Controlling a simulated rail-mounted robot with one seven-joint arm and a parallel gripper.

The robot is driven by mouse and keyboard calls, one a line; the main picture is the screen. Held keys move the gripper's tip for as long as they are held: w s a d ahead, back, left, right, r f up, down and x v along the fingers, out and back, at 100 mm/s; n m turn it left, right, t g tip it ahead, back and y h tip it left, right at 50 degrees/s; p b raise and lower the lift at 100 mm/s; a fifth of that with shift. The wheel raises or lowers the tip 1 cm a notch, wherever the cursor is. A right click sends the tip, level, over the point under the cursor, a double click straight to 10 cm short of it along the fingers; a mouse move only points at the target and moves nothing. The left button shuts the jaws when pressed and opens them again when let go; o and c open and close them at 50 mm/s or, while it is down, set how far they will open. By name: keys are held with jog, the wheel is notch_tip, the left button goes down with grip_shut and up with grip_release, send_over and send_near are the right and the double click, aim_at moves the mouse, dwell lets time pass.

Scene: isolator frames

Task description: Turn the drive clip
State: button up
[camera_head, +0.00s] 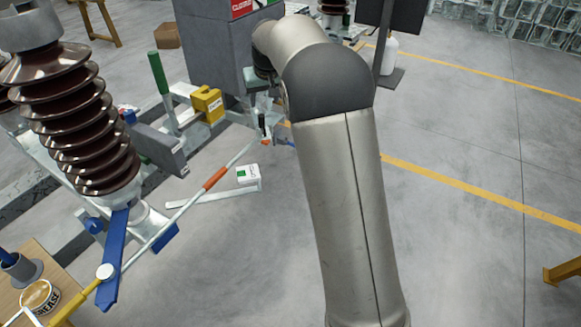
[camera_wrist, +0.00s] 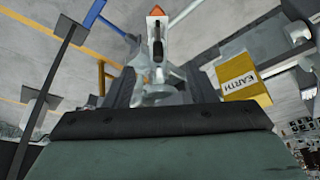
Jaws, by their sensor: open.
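A pale metal fitting (camera_wrist: 158,88), which may be the drive clip, shows in the wrist view with a dark upright piece and an orange tip (camera_wrist: 157,12) above it. In the head view a long pale rod with an orange band (camera_head: 214,178) rises from the lower left to an orange end (camera_head: 265,141) beside a small dark piece (camera_head: 262,123). My gripper (camera_head: 260,90) is open just above that end, partly hidden by my arm. Its broad grey-green part fills the bottom of the wrist view. Nothing shows held; contact with the fitting cannot be told.
A yellow EARTH box (camera_head: 207,104), also in the wrist view (camera_wrist: 243,80), stands close beside my gripper. A green upright handle (camera_head: 158,73) and a brown ribbed insulator (camera_head: 80,120) stand left. A grey cabinet (camera_head: 210,45) is behind.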

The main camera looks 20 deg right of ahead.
jog(key=s+g, duration=0.2)
jog(key=s, duration=2.6)
jog(key=shift+a+f+g+p, duration=0.15)
jog(key=shift+a+g+p, duration=0.15)
jog(key=shift+a+p, duration=0.15)
jog(key=s+f, duration=0.2)
jog(key=s, duration=0.5)
jog(key=s+f+g, duration=0.1)
jog(key=s+f, duration=0.2)
jog(key=s, duration=0.5)
jog(key=shift+s+f, duration=0.2)
jog(key=shift+f, duration=0.15)
